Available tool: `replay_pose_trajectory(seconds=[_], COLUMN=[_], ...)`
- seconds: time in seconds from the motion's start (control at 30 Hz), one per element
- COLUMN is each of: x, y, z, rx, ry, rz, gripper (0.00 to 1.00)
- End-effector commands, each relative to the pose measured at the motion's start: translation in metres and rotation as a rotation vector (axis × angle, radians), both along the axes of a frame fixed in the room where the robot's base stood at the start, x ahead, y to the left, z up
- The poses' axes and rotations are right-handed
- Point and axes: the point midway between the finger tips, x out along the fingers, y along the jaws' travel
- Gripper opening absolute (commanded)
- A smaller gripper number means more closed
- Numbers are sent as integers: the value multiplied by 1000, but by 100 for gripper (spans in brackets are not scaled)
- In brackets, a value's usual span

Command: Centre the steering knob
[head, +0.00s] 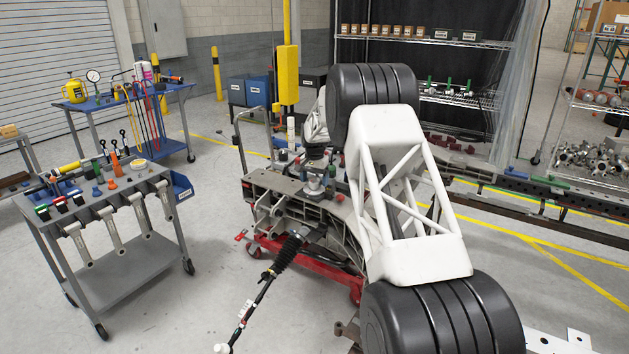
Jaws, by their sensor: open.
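The chassis fixture (270,183) stands in the middle, a grey frame on a red wheeled base. A small grey upright fitting with a round top (315,184) sits on its upper face; it may be the steering knob, but I cannot tell its angle. My gripper (316,163) points down just above this fitting, at the end of my white and black arm. It is open. Its fingertips are small and dark here, and I cannot tell whether they touch the fitting or straddle it. My arm hides the fixture's right part.
A steering rod with a black bellows (284,257) sticks out from the fixture toward the front. A grey tool cart (130,262) stands at left, a blue cart (118,99) behind it. A rail (555,222) runs along the right. Open floor lies between cart and fixture.

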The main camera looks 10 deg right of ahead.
Motion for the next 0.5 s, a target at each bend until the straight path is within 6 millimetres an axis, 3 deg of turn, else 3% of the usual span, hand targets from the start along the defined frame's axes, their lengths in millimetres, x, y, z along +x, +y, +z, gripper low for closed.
replay_pose_trajectory(seconds=[0.5], x=[0], y=[0], z=[55], rx=[0], ry=[-2], rz=[0], gripper=[84])
